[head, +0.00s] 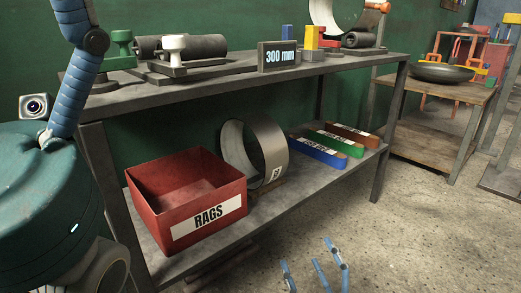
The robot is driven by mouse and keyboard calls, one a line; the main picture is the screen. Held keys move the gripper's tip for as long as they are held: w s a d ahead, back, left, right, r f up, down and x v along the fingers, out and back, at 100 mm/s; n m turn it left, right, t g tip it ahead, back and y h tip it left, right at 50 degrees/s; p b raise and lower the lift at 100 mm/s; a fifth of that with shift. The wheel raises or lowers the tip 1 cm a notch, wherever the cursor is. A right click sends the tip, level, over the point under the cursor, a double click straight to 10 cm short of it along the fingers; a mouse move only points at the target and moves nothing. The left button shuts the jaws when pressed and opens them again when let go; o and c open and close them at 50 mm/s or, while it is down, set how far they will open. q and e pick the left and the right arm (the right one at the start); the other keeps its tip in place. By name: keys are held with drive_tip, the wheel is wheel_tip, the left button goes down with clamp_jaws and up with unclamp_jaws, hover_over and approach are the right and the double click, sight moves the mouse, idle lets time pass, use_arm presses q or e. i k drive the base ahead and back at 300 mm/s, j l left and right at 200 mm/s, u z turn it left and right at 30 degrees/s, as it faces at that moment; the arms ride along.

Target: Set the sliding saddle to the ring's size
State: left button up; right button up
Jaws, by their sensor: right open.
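On the bench top stands a fixture with dark rollers (205,46). A white-knobbed block (173,48) and a green-knobbed block (121,48) sit at its left; I cannot tell which piece is the sliding saddle. A sign (278,56) reads "300 mm". A large pale ring (315,12), cut off by the top edge, stands at the bench's right end by another dark roller (357,40). My right gripper (310,258) is open and empty at the bottom edge, over the floor in front of the bench. My left gripper is out of view; its blue arm crosses the upper left.
The bench's lower shelf (232,238) holds a red RAGS box (188,192), a wide grey ring (272,148) and blue, green and brown bars (335,142). A wooden table (465,92) with a dark pan (441,73) stands at right. The floor (415,235) at lower right is clear.

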sight(175, 54)
drive_tip(key=k, duration=0.95)
